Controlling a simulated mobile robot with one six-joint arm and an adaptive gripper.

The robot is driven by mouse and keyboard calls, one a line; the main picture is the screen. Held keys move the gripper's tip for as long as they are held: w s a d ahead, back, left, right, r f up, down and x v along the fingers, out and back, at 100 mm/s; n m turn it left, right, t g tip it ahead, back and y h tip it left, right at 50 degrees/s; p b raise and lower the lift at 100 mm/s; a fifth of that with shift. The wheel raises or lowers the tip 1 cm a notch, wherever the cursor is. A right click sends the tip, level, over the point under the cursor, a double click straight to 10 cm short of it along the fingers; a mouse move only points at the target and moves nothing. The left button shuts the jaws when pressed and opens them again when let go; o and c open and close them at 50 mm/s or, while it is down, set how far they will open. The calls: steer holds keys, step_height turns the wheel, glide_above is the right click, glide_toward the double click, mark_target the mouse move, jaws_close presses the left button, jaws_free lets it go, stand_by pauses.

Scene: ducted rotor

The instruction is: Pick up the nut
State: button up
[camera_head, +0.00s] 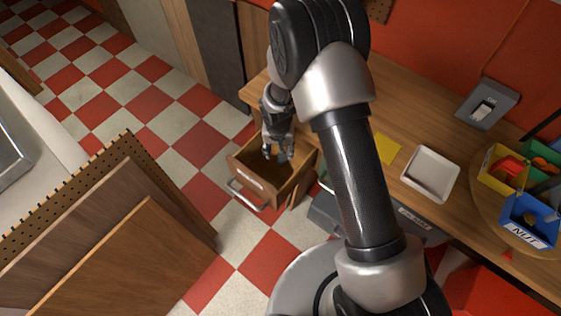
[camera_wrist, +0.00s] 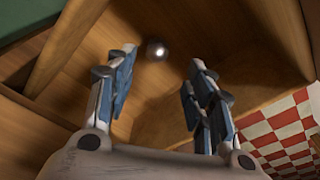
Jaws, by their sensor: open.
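In the head view my gripper (camera_head: 279,155) points down into the open drawer (camera_head: 240,166). The small thing cannot be made out in the head view.
The drawer walls stand close around my gripper. A wooden worktop (camera_head: 440,155) carries a white tray (camera_head: 431,173), a yellow sheet (camera_head: 387,149) and a blue bin labelled NUT (camera_head: 527,222) beside other coloured bins. Wooden panels (camera_head: 125,245) stand at lower left; checkered floor (camera_head: 140,80) is clear behind.

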steer(key=f, duration=0.2)
steer(key=f+b, duration=0.1)
steer(key=f, duration=0.1)
steer(key=f+b, duration=0.1)
steer(key=f, duration=0.1)
steer(key=shift+w+d+f, duration=0.25)
steer(key=shift+r, duration=0.1)
steer(key=shift+c, duration=0.5)
jaws_close()
